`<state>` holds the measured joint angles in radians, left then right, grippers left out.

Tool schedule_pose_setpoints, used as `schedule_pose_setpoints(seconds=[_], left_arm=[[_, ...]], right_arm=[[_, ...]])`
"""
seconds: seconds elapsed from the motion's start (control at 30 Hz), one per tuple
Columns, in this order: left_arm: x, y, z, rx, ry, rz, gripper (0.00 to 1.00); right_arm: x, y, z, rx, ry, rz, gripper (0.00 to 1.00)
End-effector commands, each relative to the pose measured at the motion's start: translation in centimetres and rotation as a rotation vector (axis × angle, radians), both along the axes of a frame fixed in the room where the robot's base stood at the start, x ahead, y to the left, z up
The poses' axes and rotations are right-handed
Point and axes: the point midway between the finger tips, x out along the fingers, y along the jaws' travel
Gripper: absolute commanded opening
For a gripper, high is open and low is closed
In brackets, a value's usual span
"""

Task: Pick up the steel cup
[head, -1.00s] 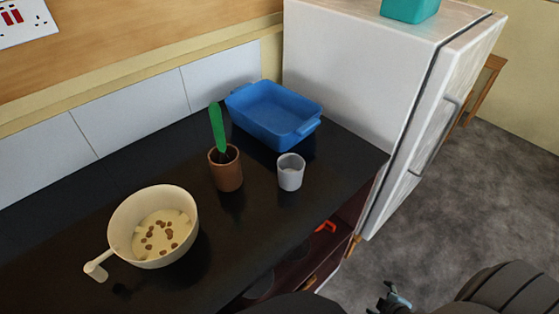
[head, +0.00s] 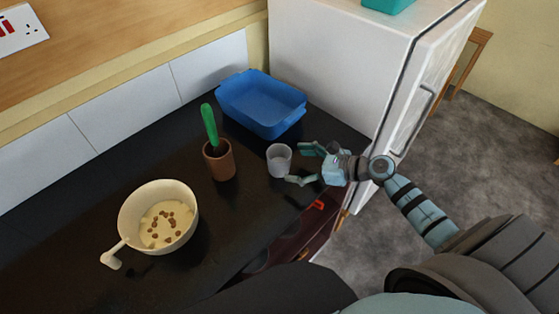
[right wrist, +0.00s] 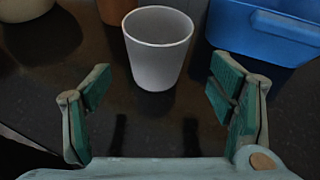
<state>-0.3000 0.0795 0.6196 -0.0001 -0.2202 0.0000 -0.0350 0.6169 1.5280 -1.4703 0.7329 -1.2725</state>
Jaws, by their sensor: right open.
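The steel cup (head: 279,160) is a small, plain grey cup standing upright on the dark counter, left of my right gripper. In the right wrist view the cup (right wrist: 158,48) stands ahead of the fingers, near the middle and top. My right gripper (head: 298,165) is open, with its fingers pointing left toward the cup, one on the far side and one on the near side. In the right wrist view its two green fingers (right wrist: 160,100) are spread wider than the cup, with nothing held between them. My left gripper is out of view.
A brown pot with a green-handled tool (head: 219,160) stands left of the cup. A blue tray (head: 262,125) lies behind it, near the white fridge (head: 330,75). A cream pan (head: 128,215) with brown bits is at front left. The counter's front edge is close to my right gripper.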

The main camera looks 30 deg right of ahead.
Motion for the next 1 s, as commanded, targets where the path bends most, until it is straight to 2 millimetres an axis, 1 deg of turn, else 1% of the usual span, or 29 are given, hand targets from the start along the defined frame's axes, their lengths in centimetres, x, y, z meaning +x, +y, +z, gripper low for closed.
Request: schedule_pose_setpoints(seconds=[0.17,0.27,0.37,0.5,0.57,0.8,0.87,1.0], left_arm=[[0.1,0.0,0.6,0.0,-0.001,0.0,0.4],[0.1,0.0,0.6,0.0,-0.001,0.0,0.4],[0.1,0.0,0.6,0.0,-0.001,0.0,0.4],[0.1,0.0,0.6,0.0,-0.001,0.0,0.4],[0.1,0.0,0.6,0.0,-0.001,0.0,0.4],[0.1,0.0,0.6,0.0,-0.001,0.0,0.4],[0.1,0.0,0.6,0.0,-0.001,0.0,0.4],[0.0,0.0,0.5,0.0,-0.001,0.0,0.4]], right_arm=[[2.0,1.8,-1.3,0.007,0.0,-0.002,0.77],[3.3,2.7,-2.1,0.003,0.0,-0.003,0.77],[3.7,3.0,-2.4,0.001,0.001,-0.002,0.77],[3.7,3.0,-2.5,0.0,0.001,-0.001,0.77],[3.7,3.0,-2.5,0.0,0.0,-0.001,0.69],[3.7,3.0,-2.5,0.0,0.0,-0.001,0.31],[3.7,3.0,-2.5,0.0,0.0,-0.001,0.21],[3.7,3.0,-2.4,0.0,0.0,-0.002,0.21]])
